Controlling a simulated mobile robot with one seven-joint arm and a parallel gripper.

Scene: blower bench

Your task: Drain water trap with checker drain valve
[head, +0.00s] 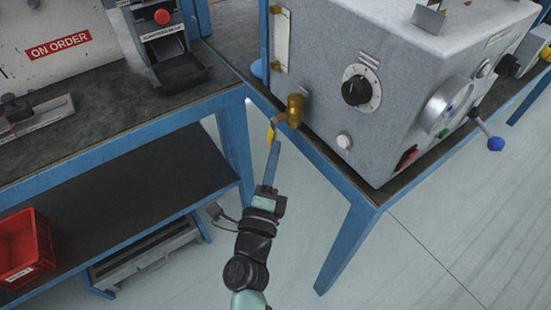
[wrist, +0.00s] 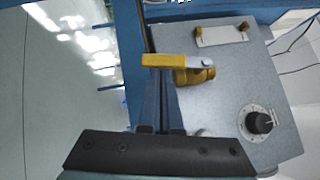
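The drain valve (head: 294,111) is a brass fitting on the side of the grey machine box; it also shows in the wrist view (wrist: 196,75). Its yellow lever handle (wrist: 168,61) points left from the valve in the wrist view and hangs at its left in the head view (head: 270,134). My gripper (head: 275,147) reaches up to the handle, with its blue fingertips at the lever. In the wrist view the fingers (wrist: 160,75) are close together and the handle covers their tips. I cannot tell whether they grip it.
The grey machine box (head: 325,60) carries a black dial (head: 356,90) and a white plate with brass fittings (head: 283,40). A blue-framed bench leg (head: 236,140) stands left of my arm. A red crate (head: 22,245) sits on the lower shelf. Open floor lies below.

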